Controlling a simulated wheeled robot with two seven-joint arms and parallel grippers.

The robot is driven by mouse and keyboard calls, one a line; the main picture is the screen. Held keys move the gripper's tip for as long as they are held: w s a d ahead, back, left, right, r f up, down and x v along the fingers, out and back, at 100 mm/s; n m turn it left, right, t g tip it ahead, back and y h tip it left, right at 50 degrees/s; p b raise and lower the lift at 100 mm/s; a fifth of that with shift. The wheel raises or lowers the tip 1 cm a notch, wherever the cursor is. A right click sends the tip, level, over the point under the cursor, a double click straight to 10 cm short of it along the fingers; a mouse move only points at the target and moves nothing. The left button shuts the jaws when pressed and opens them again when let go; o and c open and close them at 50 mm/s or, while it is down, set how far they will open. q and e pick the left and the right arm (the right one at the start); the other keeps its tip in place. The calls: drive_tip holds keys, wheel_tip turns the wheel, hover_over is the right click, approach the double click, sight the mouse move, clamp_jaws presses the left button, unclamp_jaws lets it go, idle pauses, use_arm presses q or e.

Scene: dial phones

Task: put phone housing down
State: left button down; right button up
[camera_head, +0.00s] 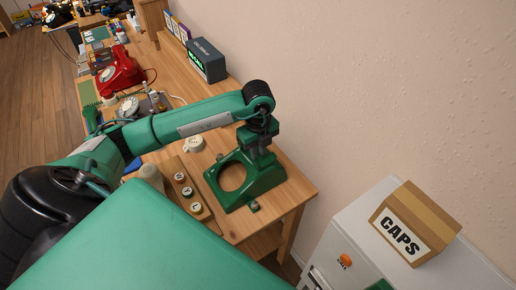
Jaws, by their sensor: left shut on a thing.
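The green phone housing (268,178), with a round opening in its front, is at the near right end of the wooden table (288,192). My left gripper (257,150) reaches down from the wrist and is shut on the upper part of the housing, at its back. The fingertips are partly hidden against the green. The housing looks roughly level, on or just above the tabletop; I cannot tell whether it touches. Bare wood shows through its opening. My right gripper is not in view.
A wooden strip with round caps (187,191) lies left of the housing. A white cup-like part (194,145) stands behind it. A red phone (119,73) and a dark box with a lit green display (207,60) are farther back. A CAPS box (414,222) stands on a white cabinet at right.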

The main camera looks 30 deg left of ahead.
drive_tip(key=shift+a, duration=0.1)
use_arm(q)
drive_tip(key=shift+f, duration=0.15)
drive_tip(key=c, duration=1.4)
unclamp_jaws()
drive_tip(key=shift+o, duration=0.2)
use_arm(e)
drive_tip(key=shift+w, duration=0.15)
use_arm(q)
drive_tip(key=shift+r, duration=0.35)
wheel_tip(320, 180, up, 12)
drive_tip(key=b, duration=0.1)
drive_tip(key=shift+f+b, duration=0.15)
drive_tip(key=shift+b, duration=0.2)
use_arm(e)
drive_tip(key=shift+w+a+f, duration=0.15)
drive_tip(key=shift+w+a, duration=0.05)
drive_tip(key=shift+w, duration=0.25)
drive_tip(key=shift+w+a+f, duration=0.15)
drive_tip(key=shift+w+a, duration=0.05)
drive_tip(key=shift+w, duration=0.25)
